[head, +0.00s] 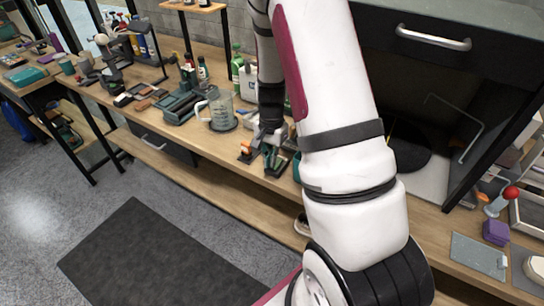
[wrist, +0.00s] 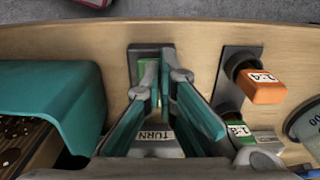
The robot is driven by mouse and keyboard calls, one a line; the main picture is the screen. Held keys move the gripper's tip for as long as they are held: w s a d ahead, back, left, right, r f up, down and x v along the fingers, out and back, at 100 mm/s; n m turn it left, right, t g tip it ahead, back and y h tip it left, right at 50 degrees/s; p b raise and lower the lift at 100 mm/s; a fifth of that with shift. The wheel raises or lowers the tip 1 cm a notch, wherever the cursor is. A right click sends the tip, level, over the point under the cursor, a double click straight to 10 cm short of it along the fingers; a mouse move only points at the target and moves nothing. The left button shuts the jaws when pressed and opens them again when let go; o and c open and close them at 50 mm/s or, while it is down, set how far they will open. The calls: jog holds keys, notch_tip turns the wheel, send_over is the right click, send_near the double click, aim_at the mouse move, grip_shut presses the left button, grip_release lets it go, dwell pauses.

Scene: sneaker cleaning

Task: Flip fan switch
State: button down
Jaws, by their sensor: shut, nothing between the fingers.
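In the wrist view, my gripper (wrist: 166,88) is shut and empty, with its fingertips together over the wooden bench near its edge. A dark plate with a green piece (wrist: 147,72), possibly the fan switch, lies right at the fingertips and is partly hidden by the left finger. I cannot tell whether the fingers touch it or which way it is set.
In the wrist view, an orange block (wrist: 262,86) on a dark holder and a green block (wrist: 238,129) stand right of my gripper. A teal box (wrist: 55,95) is close on the left. In the head view, a clear jug (head: 221,110) stands left of my arm.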

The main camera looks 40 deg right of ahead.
jog(key=shift+s+a+f, duration=0.3)
jog(key=shift+a+f, duration=0.25)
jog(key=shift+f, duration=0.05)
jog(key=shift+d, duration=0.1)
jog(key=shift+w+d+r, duration=0.15)
jog(key=shift+d, duration=0.3)
jog(key=shift+w+d+r, duration=0.1)
jog(key=shift+d+r, duration=0.05)
jog(key=shift+d, duration=0.45)
jog(key=shift+r, duration=0.15)
jog(key=shift+d+r, duration=0.1)
jog(key=shift+r, duration=0.25)
notch_tip(320, 180, up, 14)
jog(key=p, duration=0.1)
jog(key=shift+w+a+f+p, duration=0.2)
jog(key=shift+a+p, duration=0.1)
jog(key=shift+a, duration=0.15)
